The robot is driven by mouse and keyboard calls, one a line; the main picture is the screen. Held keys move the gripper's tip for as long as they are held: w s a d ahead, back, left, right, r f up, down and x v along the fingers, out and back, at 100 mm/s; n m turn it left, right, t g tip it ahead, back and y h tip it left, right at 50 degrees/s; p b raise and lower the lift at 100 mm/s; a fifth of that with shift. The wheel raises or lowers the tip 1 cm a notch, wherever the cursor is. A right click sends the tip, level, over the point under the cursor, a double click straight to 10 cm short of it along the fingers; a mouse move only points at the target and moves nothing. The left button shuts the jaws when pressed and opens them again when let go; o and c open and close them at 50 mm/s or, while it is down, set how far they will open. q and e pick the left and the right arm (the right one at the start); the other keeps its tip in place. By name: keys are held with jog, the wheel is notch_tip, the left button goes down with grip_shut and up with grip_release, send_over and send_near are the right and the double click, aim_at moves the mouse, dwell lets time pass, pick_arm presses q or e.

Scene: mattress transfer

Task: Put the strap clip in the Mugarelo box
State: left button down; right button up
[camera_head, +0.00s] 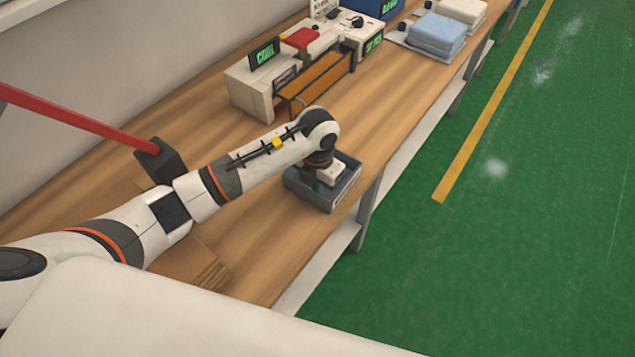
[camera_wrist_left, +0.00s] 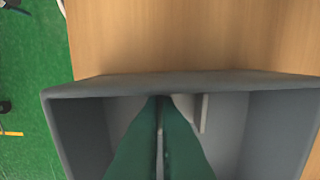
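My left arm reaches over an open grey box (camera_head: 345,190) at the bench's front edge. My left gripper (camera_head: 328,176) is low inside or just over it, its fingers hidden in the head view. In the left wrist view the green fingers of my left gripper (camera_wrist_left: 163,98) lie close together over the box (camera_wrist_left: 85,115), their tips near its wall. I see nothing clearly held between them. A small pale piece (camera_wrist_left: 202,112) shows beside the fingertips; I cannot tell what it is. I cannot make out the strap clip or a Mugarelo label. My right gripper is not in view.
The wooden bench (camera_head: 395,85) runs toward the back right. White stations with green screens (camera_head: 264,53), an orange-brown panel (camera_head: 318,80) and folded blue mattresses (camera_head: 437,34) stand farther along. Cardboard (camera_head: 195,262) lies near my arm. Green floor (camera_head: 480,260) is clear at right.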

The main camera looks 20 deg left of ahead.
pick_arm(q)
jog(key=shift+f, duration=0.25)
jog(key=c, duration=1.7)
grip_release()
jog(key=shift+r, duration=0.1)
jog(key=shift+r, duration=0.35)
jog(key=shift+w+r, duration=0.1)
jog(key=shift+r, duration=0.25)
jog(key=shift+r+b, duration=1.2)
jog(key=shift+r, duration=4.3)
